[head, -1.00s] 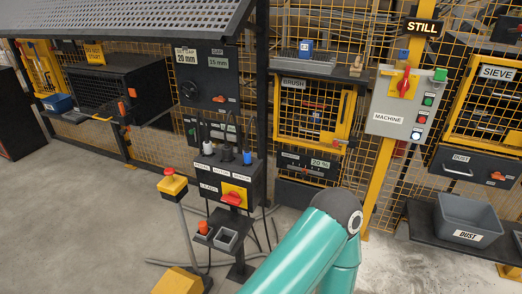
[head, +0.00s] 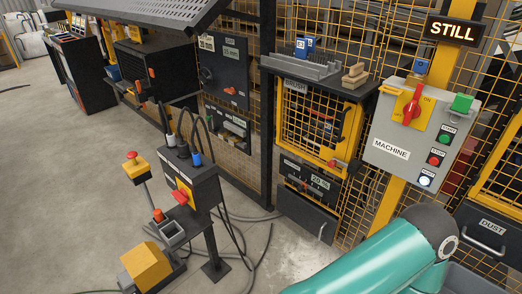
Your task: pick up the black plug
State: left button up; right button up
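The black plug (head: 183,150) stands upright on top of a dark post-mounted box (head: 190,184) left of centre in the head view, with a cable rising from it. It sits between a pale plug (head: 171,140) and a blue plug (head: 196,159). A red switch on a yellow plate (head: 180,196) is on the box's front. A teal arm link of mine fills the lower right, well apart from the plugs. Neither of my grippers shows in the view.
A yellow-and-black stand with a red button (head: 134,167) and a yellow block (head: 146,262) are left of the box. Cables lie on the floor around its post. A mesh fence with a grey MACHINE panel (head: 398,160) stands right.

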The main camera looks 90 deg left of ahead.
aim_at(184, 153)
jog(key=z, duration=0.55)
jog(key=i, duration=0.3)
jog(key=u, duration=2.15)
jog(key=i, duration=0.2)
jog(key=u, duration=2.15)
jog(key=k, duration=0.6)
jog(key=u, duration=0.3)
jog(key=i, duration=1.65)
jog(key=z, duration=0.3)
